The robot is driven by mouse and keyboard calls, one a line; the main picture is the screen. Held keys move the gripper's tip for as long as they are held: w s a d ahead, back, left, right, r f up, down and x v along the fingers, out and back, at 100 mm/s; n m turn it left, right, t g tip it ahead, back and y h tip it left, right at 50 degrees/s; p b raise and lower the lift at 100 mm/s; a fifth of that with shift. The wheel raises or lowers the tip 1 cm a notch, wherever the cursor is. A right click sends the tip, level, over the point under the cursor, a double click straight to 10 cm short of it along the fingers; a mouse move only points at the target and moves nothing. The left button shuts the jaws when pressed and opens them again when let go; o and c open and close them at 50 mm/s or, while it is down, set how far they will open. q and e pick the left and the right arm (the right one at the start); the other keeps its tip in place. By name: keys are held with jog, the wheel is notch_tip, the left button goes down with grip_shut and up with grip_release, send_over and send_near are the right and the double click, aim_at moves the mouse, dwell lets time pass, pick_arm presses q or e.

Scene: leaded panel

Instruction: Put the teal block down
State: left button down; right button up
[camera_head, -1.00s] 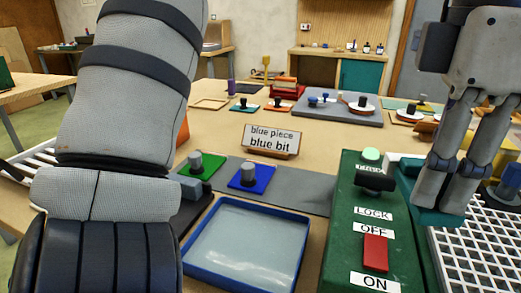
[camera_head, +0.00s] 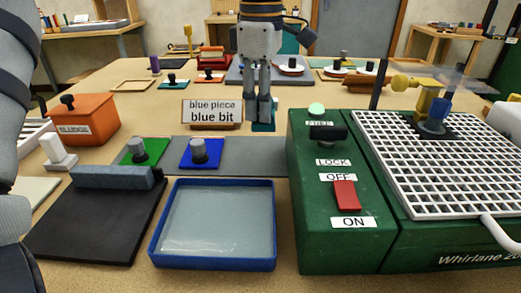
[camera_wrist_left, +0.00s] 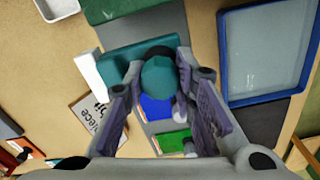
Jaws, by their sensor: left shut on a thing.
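My left gripper (camera_head: 262,118) points down beyond the grey mat, just right of the small sign. Its fingers are shut on the teal block (camera_head: 263,128), whose lower part shows below the fingertips. The left wrist view shows the teal block (camera_wrist_left: 160,76) between the two fingers (camera_wrist_left: 160,100). I cannot tell whether its underside touches the table or hangs just above it. My right gripper is not in view.
The "blue piece / blue bit" sign (camera_head: 212,113) stands close left. The green machine (camera_head: 310,240) with its white grid (camera_head: 430,165) is at right. The blue-rimmed tray (camera_head: 213,265), blue plate (camera_head: 183,160), green plate (camera_head: 128,150) and black board (camera_head: 85,225) lie nearer.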

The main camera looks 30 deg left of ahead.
pick_arm(q)
notch_tip(320, 180, down, 8)
jog(key=shift+f, duration=0.15)
jog(key=shift+f, duration=0.1)
jog(key=c, duration=1.3)
grip_release()
notch_tip(320, 180, up, 12)
jog(key=shift+s+r, duration=0.1)
jog(key=shift+s, duration=0.05)
